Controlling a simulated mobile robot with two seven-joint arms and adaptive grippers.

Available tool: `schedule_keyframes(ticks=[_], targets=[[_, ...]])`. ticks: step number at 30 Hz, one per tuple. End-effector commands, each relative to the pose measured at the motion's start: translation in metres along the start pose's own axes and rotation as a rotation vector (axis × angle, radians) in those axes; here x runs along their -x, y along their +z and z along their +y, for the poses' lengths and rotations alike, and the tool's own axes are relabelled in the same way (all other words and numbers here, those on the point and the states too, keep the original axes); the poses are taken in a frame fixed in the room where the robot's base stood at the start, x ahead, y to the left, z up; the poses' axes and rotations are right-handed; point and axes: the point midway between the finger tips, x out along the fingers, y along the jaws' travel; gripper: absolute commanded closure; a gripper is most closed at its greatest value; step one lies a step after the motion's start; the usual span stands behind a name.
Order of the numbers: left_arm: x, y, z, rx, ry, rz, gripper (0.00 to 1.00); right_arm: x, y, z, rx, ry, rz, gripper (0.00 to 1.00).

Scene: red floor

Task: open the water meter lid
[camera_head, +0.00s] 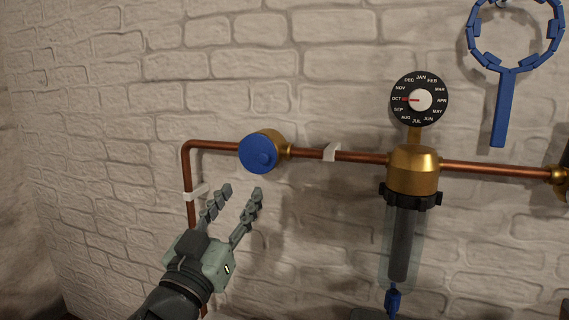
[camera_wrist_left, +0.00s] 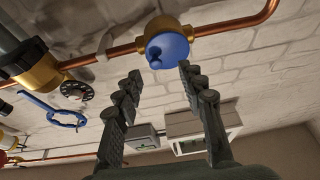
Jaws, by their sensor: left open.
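The water meter is a round brass body on a copper pipe, with a blue lid (camera_head: 257,154) that has a small round knob. The lid looks closed over the front of the meter. It also shows in the left wrist view as a blue lid (camera_wrist_left: 172,47) at the upper middle. My left gripper (camera_head: 243,190) is open and empty, just below the lid and apart from it in the head view. In the left wrist view its two fingers (camera_wrist_left: 160,73) point up toward the meter. My right gripper is not in view.
A copper pipe (camera_head: 350,157) runs along the white brick wall. A brass filter (camera_head: 414,168) with a clear housing and a black month dial (camera_head: 420,99) are to the right. A blue ring wrench (camera_head: 501,110) hangs at the upper right.

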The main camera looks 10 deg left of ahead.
Motion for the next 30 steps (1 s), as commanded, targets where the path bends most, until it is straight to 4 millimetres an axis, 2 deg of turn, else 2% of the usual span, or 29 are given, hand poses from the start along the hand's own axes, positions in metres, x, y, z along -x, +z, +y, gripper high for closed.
schedule_keyframes(ticks=[1, 4, 15, 18, 29, 30], targets=[[-0.002, -0.009, 0.004, 0.002, 0.016, 0.026, 0.6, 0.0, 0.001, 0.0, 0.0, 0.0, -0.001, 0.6], [-0.008, -0.017, 0.008, 0.007, 0.028, 0.043, 0.6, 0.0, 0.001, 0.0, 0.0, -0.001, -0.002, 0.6], [-0.064, -0.019, 0.009, 0.007, 0.025, 0.041, 0.6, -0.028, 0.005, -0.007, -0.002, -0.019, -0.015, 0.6], [-0.073, -0.018, 0.009, 0.007, 0.025, 0.04, 0.6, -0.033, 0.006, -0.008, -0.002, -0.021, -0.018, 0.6], [-0.08, -0.017, 0.009, 0.008, 0.024, 0.038, 0.6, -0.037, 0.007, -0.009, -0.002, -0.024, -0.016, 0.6], [-0.08, -0.017, 0.009, 0.008, 0.024, 0.038, 0.64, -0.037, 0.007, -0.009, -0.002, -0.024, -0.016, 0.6]])
